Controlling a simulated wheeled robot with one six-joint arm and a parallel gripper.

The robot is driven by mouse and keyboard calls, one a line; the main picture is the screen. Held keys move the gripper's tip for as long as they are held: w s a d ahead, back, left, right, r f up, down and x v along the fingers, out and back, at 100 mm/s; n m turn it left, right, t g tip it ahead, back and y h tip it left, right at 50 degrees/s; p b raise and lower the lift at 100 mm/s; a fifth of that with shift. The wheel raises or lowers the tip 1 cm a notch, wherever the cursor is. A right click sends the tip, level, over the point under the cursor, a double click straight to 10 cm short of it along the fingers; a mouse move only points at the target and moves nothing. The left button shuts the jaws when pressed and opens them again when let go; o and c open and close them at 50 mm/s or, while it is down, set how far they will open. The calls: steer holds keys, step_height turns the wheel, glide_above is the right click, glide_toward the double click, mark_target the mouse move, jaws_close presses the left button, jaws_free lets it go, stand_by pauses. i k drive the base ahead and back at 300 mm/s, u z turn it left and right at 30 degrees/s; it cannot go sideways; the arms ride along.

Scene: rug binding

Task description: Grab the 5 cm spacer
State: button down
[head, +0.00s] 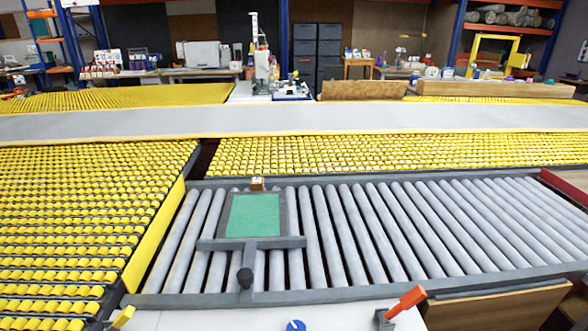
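A small light-brown block (257,184) with dark marks on its front sits at the far edge of a green pad in a grey frame (291,212). It is the likeliest match for the 5 cm spacer, but its marking is too small to read. It appears upright, and nothing is touching it from above. My gripper is not in view.
An orange handle (405,300) and a blue knob (296,326) are on the near white surface.

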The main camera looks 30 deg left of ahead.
mark_target(256, 183)
steer(key=z, duration=1.1)
steer(key=k, duration=0.85)
steer(key=u, duration=1.75)
steer(key=i, duration=0.5)
steer(key=z, duration=0.1)
